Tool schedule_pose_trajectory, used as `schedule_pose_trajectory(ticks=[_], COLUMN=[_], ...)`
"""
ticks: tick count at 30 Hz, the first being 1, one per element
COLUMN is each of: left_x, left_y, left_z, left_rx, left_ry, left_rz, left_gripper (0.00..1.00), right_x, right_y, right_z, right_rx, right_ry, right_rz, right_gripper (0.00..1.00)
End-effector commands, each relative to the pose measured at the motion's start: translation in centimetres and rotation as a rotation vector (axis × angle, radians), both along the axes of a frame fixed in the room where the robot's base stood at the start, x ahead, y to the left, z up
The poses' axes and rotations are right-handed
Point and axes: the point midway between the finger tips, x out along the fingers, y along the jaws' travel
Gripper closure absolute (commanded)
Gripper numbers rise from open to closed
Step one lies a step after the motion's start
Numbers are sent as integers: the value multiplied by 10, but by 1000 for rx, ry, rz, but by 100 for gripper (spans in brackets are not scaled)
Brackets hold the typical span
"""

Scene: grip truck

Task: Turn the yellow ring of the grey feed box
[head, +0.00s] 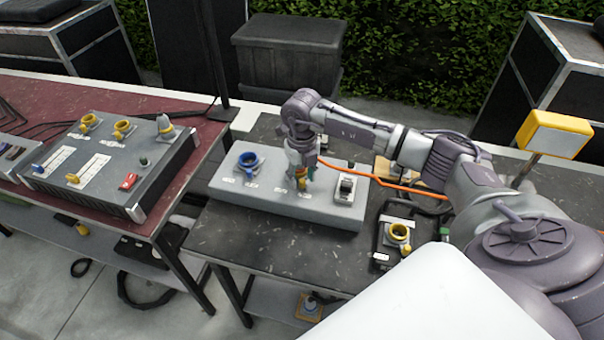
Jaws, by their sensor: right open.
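The light grey feed box (231,190) lies on the dark table in the middle of the head view. It has a blue ring (248,161) at its left, and a black switch on a white plate (345,190) at its right. My right gripper (302,180) points down at the box between these two, with its jaws open. A small yellow part (301,183) shows at its fingertips; the fingers hide most of it, and I cannot tell whether they touch it. My left gripper is not in view.
A grey console (112,160) with yellow rings and sliders stands on the red table at left. The dark table is bare in front.

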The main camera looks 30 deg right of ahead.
Motion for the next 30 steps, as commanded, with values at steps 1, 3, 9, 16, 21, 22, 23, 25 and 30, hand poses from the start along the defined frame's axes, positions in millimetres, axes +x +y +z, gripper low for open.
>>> schedule_pose_trajectory(ticks=[1,3,9,16,21,22,23,25,30], left_x=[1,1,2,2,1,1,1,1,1], left_y=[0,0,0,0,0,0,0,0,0], left_z=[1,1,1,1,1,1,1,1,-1], left_rx=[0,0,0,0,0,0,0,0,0], left_ry=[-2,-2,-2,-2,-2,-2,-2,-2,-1], left_rz=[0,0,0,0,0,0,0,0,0], left_gripper=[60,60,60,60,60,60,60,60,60], right_x=[0,0,0,0,0,0,0,0,1], right_y=[0,0,0,0,0,0,0,0,2], right_z=[-2,-4,-5,-5,-5,-5,-5,-5,-5], right_rx=[-1,-1,0,0,0,0,0,0,0], right_ry=[1,1,0,0,0,0,0,0,0], right_rz=[1,1,1,1,1,1,0,-3,-35], right_gripper=[57,57,57,89,100,100,100,100,100])
